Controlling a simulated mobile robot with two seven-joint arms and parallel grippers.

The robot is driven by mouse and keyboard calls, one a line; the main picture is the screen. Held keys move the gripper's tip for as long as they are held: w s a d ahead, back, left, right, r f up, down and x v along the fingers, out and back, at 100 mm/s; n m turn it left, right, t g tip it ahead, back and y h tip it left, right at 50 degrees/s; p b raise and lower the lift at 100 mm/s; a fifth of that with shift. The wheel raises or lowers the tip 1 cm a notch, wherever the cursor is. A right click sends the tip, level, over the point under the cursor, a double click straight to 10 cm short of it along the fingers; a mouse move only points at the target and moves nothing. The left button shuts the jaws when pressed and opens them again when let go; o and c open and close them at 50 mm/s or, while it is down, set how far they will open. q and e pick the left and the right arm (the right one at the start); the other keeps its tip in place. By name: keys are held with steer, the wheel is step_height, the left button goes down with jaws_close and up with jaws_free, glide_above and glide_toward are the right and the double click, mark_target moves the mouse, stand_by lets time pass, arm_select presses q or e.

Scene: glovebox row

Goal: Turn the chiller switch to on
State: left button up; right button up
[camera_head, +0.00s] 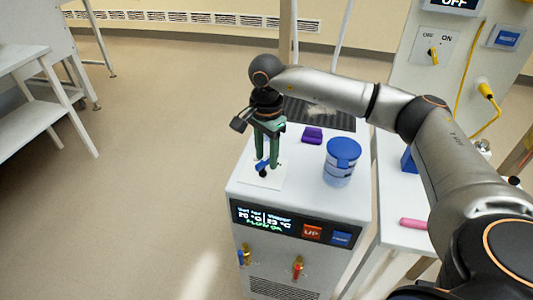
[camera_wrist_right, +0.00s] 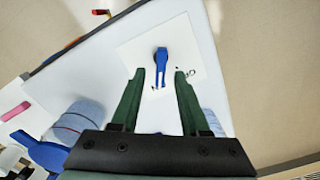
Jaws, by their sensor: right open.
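The chiller (camera_head: 300,275) is a white box with a lit front display. Its switch (camera_head: 261,166) is a blue lever on a white plate (camera_head: 262,178) on the chiller top, near the front left. In the right wrist view the blue switch (camera_wrist_right: 161,60) lies just beyond the fingertips, about midway between their lines. My right gripper (camera_head: 267,163), with green fingers, points down at the switch and is open. In the wrist view, no object shows held between its fingers (camera_wrist_right: 159,74). Whether a finger touches the lever cannot be told. Part of the plate's marking is hidden. My left gripper is not in view.
A blue-lidded jar (camera_head: 341,165) and a purple block (camera_head: 313,135) stand on the chiller top, right of the gripper. An upright panel (camera_head: 410,70) carries a yellow switch (camera_head: 433,56) marked OFF and ON. A white side table (camera_head: 395,200) stands at right.

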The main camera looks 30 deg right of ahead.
mark_target(266, 159)
steer(key=shift+r, duration=0.15)
step_height(266, 159, up, 12)
steer(key=shift+r, duration=0.15)
stand_by(0.9)
